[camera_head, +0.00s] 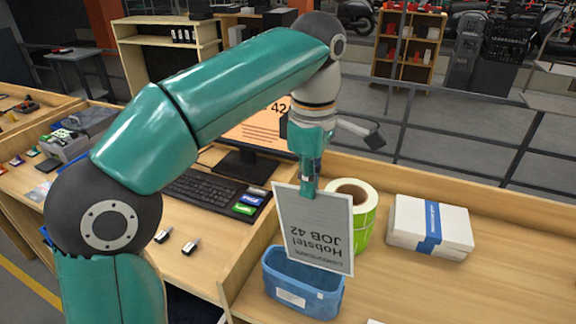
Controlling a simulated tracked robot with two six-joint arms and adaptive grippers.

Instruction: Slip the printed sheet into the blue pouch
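The printed sheet (316,226) is a light grey page with dark text that reads upside down, including "JOB 42". My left gripper (310,188) is shut on the sheet's upper edge and holds it nearly upright. The blue pouch (303,284) is an open-topped blue holder with a white label on its front, standing on the wooden desk. The sheet hangs over the pouch's right part, its lower edge overlapping the pouch in the picture. I cannot tell whether that edge is inside the pouch or in front of it. My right gripper does not show.
A green-and-white label roll (361,213) stands just behind the sheet. A white paper stack with a blue band (430,227) lies to the right. A keyboard (208,192) and monitor (255,134) are at the left, past a raised wooden edge. The desk's front right is mostly clear.

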